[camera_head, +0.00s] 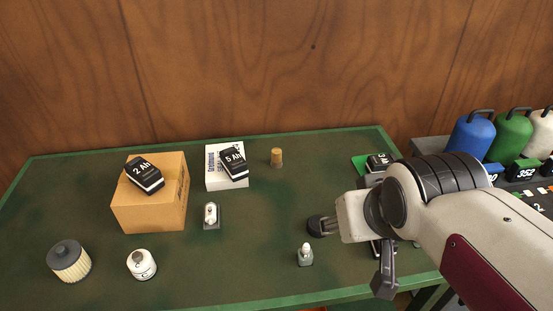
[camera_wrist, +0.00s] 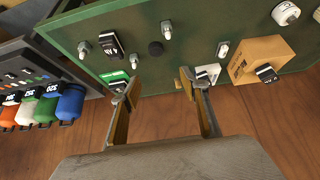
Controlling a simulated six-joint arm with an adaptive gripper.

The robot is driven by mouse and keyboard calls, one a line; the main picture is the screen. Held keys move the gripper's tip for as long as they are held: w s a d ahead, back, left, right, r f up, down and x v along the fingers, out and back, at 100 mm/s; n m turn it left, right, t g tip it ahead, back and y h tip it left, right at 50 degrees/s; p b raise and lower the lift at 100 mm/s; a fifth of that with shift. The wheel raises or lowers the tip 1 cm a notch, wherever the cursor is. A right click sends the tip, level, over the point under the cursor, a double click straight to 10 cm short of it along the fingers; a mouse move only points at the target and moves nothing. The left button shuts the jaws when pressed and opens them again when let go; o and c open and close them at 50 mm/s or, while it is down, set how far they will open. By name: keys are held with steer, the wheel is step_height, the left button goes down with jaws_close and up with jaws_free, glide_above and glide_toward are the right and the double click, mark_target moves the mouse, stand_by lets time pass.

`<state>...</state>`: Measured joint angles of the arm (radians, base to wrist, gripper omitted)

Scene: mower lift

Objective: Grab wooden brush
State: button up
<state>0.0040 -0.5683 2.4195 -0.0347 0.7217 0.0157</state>
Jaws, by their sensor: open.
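No thing shows clearly as a brush. A small tan, wood-coloured cylinder (camera_head: 276,157) stands at the back of the green table, right of the white box; I cannot tell whether it is the wooden brush. My gripper (camera_wrist: 158,82) is open in the wrist view, its two fingers apart with nothing between them. It is above the table's back edge in that view. In the head view, my arm reaches in from the right and hides part of the table's right side; the fingers are not clear there.
The green table (camera_head: 100,205) holds a cardboard box (camera_head: 140,212) with a black battery on top, a white box (camera_head: 218,180), a ribbed filter (camera_head: 69,262) and a white can (camera_head: 141,265). Small spark-plug-like parts (camera_head: 305,254) stand near the front. Coloured bottles (camera_head: 470,135) are at right.

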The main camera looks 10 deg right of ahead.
steer(key=w+t, duration=0.2)
steer(key=w, duration=1.4)
steer(key=n+t+y, duration=0.1)
steer(key=n+t, duration=0.1)
steer(key=t, duration=0.1)
glide_above(278, 154)
steer(key=s+d, duration=0.4)
steer(key=s, duration=0.7)
step_height(278, 154, down, 13)
steer(key=shift+t+y, duration=0.8)
steer(key=shift+y, duration=0.1)
steer(key=w+a+f, duration=0.1)
steer(key=w+f, duration=0.1)
steer(key=f, duration=0.1)
steer(key=w+f, duration=0.2)
steer(key=f, duration=0.1)
steer(key=w+a+f, duration=0.1)
steer(key=w+f, duration=0.1)
steer(key=f, duration=0.2)
steer(key=shift+a, duration=0.35)
steer(key=shift+w+a+f, duration=0.15)
steer(key=shift+f, duration=0.45)
steer(key=shift+w, duration=0.15)
steer(key=shift+x, duration=1.15)
steer(key=shift+f, duration=0.2)
